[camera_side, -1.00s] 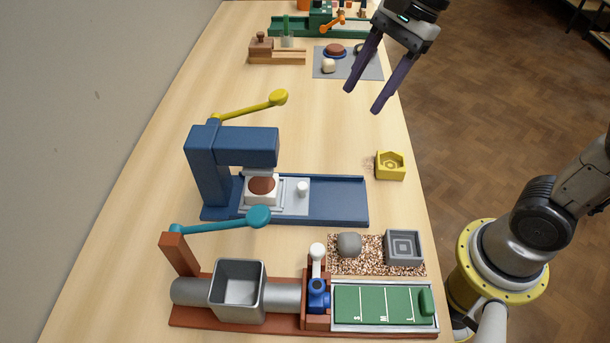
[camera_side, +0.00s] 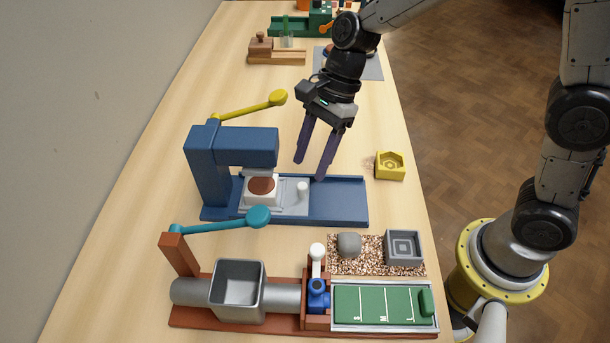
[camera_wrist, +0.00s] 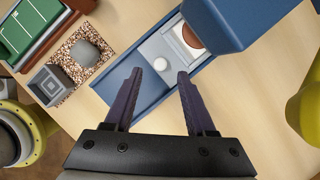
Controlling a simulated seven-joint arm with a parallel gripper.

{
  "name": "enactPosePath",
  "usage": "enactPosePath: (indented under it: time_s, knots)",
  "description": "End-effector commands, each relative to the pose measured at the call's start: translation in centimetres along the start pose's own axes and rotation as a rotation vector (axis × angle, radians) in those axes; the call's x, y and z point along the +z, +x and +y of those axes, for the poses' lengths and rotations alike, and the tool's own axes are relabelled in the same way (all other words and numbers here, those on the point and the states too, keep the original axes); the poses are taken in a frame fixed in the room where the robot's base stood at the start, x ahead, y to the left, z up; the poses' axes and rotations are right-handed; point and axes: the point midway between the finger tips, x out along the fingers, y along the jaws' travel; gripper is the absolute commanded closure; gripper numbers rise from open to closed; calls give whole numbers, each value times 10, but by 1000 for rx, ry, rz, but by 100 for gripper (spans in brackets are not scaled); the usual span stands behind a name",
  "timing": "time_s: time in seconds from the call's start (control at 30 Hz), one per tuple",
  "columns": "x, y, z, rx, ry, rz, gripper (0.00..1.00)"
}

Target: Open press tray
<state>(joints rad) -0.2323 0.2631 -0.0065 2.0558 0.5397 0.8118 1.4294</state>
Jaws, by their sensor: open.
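The blue press (camera_side: 208,165) stands mid-table with a yellow-knobbed lever (camera_side: 278,98) raised behind it. Its light grey tray (camera_side: 291,206) sits on the blue base rails, its left part under the press head. On the tray are a white block with a brown lump (camera_side: 262,186) and a white knob (camera_side: 302,189). In the wrist view the tray (camera_wrist: 154,48) and white knob (camera_wrist: 160,64) lie beyond my fingertips. My gripper (camera_side: 309,171) is open and empty, pointing down above the right part of the press base and apart from the knob. It also shows in the wrist view (camera_wrist: 159,75).
A yellow mould (camera_side: 390,166) sits right of the press. In front are a grey lump (camera_side: 349,244) and grey mould (camera_side: 403,247) on a speckled mat, and a brown-based extruder (camera_side: 190,314) with a teal-knobbed lever (camera_side: 258,217). The blue base's right end (camera_side: 345,200) is clear.

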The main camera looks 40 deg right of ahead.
Motion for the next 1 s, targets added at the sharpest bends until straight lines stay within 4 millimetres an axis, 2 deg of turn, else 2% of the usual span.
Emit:
enactPosePath:
  time_s: [0.1,0.3,0.67,0.77,1.0]
  knots:
    - [0,21,1,4,1,2,44]
    - [0,40,0,1,0,0,44]
    - [0,45,0,-1,1,0,44]
    - [0,45,0,-1,1,0,59]
    - [0,45,0,-1,1,0,100]
